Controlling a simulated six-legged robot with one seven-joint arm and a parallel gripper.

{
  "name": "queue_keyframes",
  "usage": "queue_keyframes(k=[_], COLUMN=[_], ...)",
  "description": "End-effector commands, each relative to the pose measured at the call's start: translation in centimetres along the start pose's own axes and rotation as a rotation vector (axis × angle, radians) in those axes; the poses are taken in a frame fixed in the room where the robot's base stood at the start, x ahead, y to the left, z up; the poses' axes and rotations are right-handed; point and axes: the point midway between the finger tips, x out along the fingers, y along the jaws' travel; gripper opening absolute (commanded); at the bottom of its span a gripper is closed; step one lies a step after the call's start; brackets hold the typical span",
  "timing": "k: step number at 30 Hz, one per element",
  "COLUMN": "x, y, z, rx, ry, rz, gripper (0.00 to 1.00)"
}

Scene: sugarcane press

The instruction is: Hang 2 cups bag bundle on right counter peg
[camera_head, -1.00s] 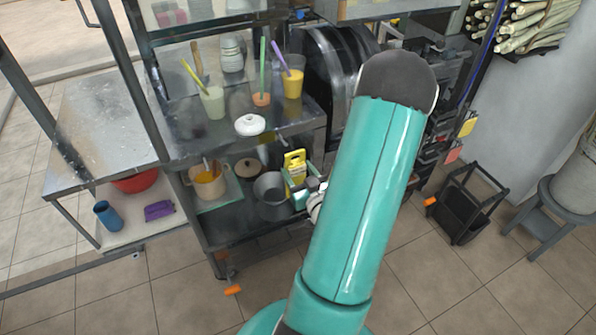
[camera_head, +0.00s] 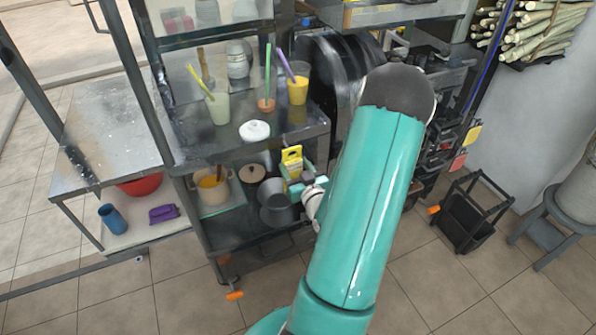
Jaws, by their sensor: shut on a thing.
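My gripper (camera_head: 305,184) is at the lower shelf of the middle counter, partly hidden by my own teal arm. It is shut on a small yellow bundle (camera_head: 292,157) with a loop at its top, which looks like the bag bundle. The bundle is upright beside and above the dark metal pot. The cups inside it cannot be made out. The right counter pegs cannot be made out clearly; a yellow tag (camera_head: 473,134) and a pink tag (camera_head: 457,162) hang at the right side of the machine.
Cups with straws, such as a yellow cup (camera_head: 298,92), and a white lid (camera_head: 255,131) stand on the upper counter. A dark pot (camera_head: 275,207) and a beige pot (camera_head: 210,190) sit below. A black rack (camera_head: 468,212) and a stool (camera_head: 545,238) stand right, with some bare floor between.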

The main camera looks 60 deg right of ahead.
Motion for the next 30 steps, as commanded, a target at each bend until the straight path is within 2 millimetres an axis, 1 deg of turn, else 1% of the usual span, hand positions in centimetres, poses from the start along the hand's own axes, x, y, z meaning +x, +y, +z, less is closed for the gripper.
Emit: queue_keyframes(k=[20,30], x=[3.7,4.9], y=[0.0,0.0], z=[0.2,1.0], rx=[0.000,0.000], ry=[0.002,0.000], rz=[0.001,-0.001], gripper=[0.36,0.36])
